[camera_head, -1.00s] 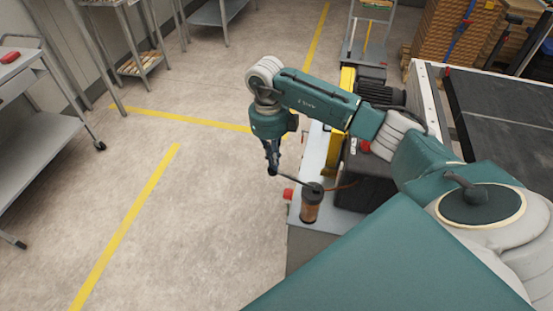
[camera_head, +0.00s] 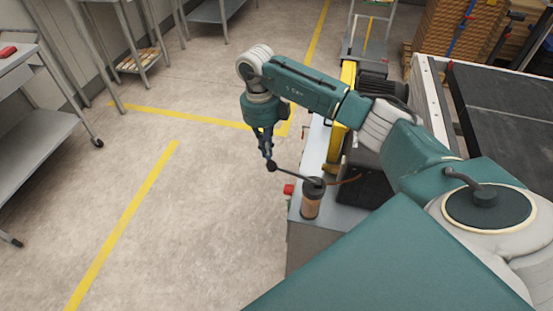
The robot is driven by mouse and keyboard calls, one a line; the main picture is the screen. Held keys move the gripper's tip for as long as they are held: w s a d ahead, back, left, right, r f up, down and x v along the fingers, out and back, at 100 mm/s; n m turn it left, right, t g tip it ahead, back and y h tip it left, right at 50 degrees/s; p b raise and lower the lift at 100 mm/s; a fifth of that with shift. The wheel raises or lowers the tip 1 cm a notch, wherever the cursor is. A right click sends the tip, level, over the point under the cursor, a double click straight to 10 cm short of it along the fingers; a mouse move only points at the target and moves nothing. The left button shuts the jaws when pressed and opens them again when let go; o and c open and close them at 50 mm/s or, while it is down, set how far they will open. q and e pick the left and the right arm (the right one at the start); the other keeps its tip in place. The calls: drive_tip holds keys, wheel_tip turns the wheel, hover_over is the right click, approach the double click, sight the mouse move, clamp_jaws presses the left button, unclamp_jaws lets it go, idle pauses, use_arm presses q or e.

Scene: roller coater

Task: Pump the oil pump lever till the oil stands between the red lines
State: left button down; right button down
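The oil pump (camera_head: 312,203) is a small cylinder with a dark cap and a brownish, see-through body, standing upright at the near corner of the grey machine top. Its thin dark lever (camera_head: 291,175) runs out to the left from the cap and ends in a dark knob, a little higher than the cap. My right gripper (camera_head: 269,158) points down with its fingers close together, their tips at the knob. I cannot tell whether the knob is between the tips or just under them. The red lines and oil level are too small to read. My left gripper is not in view.
A red button (camera_head: 288,189) sits on the machine's left side by the pump. A yellow guard (camera_head: 341,120) and a motor stand behind it. My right arm covers part of the machine. Grey carts (camera_head: 40,140) stand at the left; the floor between is open.

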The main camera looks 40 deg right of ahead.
drive_tip(key=shift+s, duration=0.1)
wheel_tip(320, 180, up, 12)
drive_tip(key=w, duration=0.1)
drive_tip(key=shift+w, duration=0.15)
idle(1.2)
